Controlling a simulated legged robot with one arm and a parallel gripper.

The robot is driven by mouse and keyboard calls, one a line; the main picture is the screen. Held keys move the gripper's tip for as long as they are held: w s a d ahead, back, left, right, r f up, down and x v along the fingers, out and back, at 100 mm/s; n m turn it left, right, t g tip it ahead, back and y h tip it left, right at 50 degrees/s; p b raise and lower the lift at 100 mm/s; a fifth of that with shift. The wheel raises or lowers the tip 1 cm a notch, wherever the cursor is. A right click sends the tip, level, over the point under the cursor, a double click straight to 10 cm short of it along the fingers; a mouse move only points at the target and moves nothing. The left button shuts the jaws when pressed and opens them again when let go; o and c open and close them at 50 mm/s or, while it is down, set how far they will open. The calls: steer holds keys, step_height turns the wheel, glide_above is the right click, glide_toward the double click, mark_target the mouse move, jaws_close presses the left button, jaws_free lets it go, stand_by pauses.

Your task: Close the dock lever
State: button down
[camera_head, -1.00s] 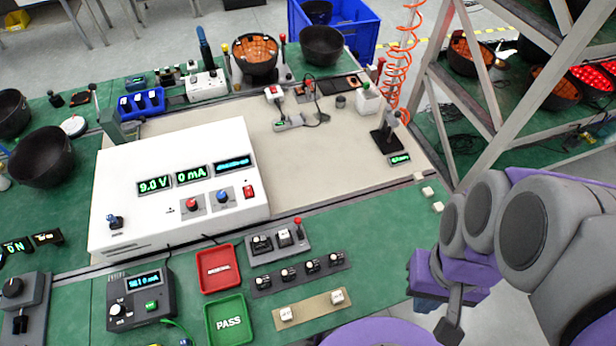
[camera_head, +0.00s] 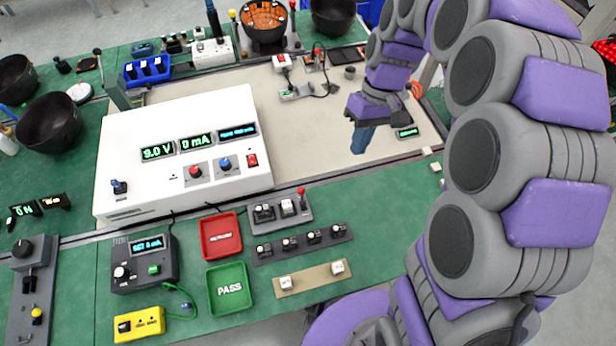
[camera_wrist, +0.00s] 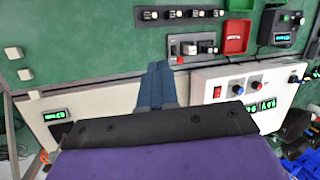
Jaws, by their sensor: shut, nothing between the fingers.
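A grey dock (camera_head: 268,214) with sockets and white and black modules sits on the green bench, right of the red tray. Its red-knobbed lever (camera_head: 301,191) stands roughly upright at the right end. The dock (camera_wrist: 205,48) also shows in the wrist view, ahead of my fingertips; its lever is too small to judge there. My gripper (camera_head: 361,140) is shut and empty, hanging over the beige mat behind and right of the dock, apart from it. Its blue fingers (camera_wrist: 158,72) point toward the dock side in the wrist view.
A white power supply (camera_head: 180,160) stands left of my gripper. A red tray (camera_head: 221,236) and a green PASS tray (camera_head: 230,289) lie left. A small display (camera_head: 407,133) is beside my wrist.

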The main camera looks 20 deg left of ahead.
mark_target(302, 197)
steer(key=w+a+f+n, duration=0.1)
steer(key=w+a+f, duration=0.3)
steer(key=f, duration=0.3)
steer(key=w+a+f+n+g, duration=0.1)
steer(key=w+a+f+n, duration=0.1)
steer(key=w+a+f, duration=0.3)
step_height(302, 197, down, 2)
steer(key=shift+a+f+n+h+b, duration=0.1)
steer(key=shift+a+n+h+b, duration=0.2)
steer(key=shift+a+b, duration=0.2)
steer(key=shift+a, duration=0.25)
steer(key=b+x, duration=0.2)
steer(key=x, duration=0.8)
steer(key=shift+s+f, duration=0.1)
steer(key=shift+s, duration=0.05)
steer(key=s, duration=0.1)
steer(key=s+a, duration=0.1)
steer(key=shift+s+r+b, duration=0.3)
steer(key=shift+s+r, duration=0.15)
steer(key=shift+s, duration=0.45)
